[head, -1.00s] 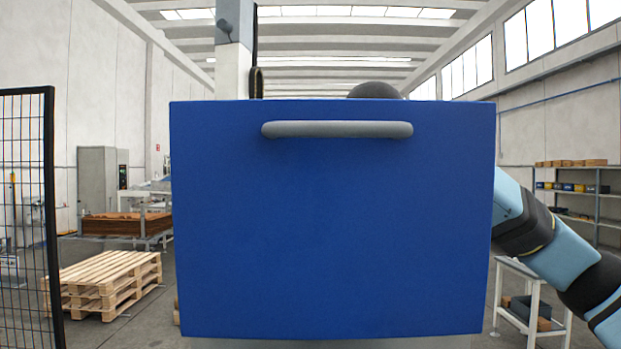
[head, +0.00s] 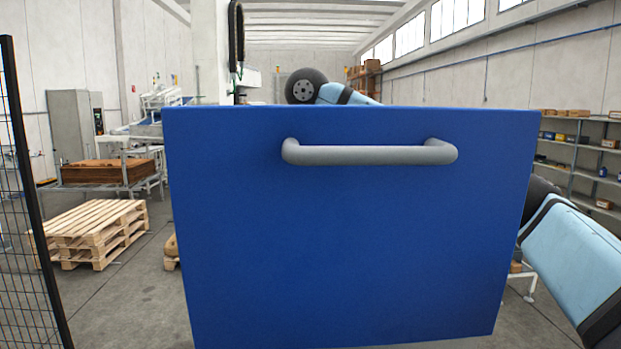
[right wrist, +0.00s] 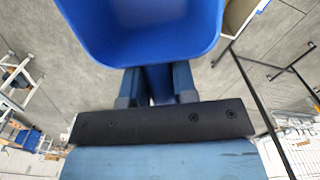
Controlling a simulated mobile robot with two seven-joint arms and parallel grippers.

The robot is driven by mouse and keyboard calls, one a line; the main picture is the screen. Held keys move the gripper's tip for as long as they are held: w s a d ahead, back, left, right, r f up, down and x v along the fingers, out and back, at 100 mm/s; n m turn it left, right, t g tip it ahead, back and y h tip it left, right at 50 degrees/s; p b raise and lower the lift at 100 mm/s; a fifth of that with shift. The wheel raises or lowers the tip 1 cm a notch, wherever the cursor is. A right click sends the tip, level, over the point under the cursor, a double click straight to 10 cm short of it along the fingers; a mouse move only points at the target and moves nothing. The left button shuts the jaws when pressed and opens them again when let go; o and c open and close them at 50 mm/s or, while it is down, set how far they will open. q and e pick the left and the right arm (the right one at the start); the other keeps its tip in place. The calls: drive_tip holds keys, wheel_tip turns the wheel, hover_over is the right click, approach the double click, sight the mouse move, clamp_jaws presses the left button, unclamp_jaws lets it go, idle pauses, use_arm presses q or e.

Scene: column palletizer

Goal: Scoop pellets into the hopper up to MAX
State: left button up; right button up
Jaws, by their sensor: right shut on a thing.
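In the right wrist view a blue scoop (right wrist: 150,30) fills the upper middle, its bowl toward the top edge. My right gripper (right wrist: 157,84) is shut on the scoop's handle, which runs down between the fingers. I see no pellets in the visible part of the bowl. In the head view a large blue panel (head: 350,240) with a grey bar handle (head: 370,154) stands close and hides much of the scene. I cannot tell whether it belongs to the hopper. No MAX mark shows. My right arm passes behind the panel. My left gripper is out of view.
Wooden pallets (head: 95,225) stand on the floor at left, by a black mesh fence (head: 30,200). Brown sheets (head: 108,172) lie on a stand behind them. Shelves (head: 585,150) with boxes stand at right. Grey floor shows left of the panel.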

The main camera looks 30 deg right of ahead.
drive_tip(key=w+d+r, duration=0.1)
drive_tip(key=w+d, duration=0.2)
drive_tip(key=w, duration=0.3)
drive_tip(key=shift+w+d+r+g, duration=0.2)
drive_tip(key=shift+w+d+g, duration=0.05)
drive_tip(key=shift+w+g, duration=0.1)
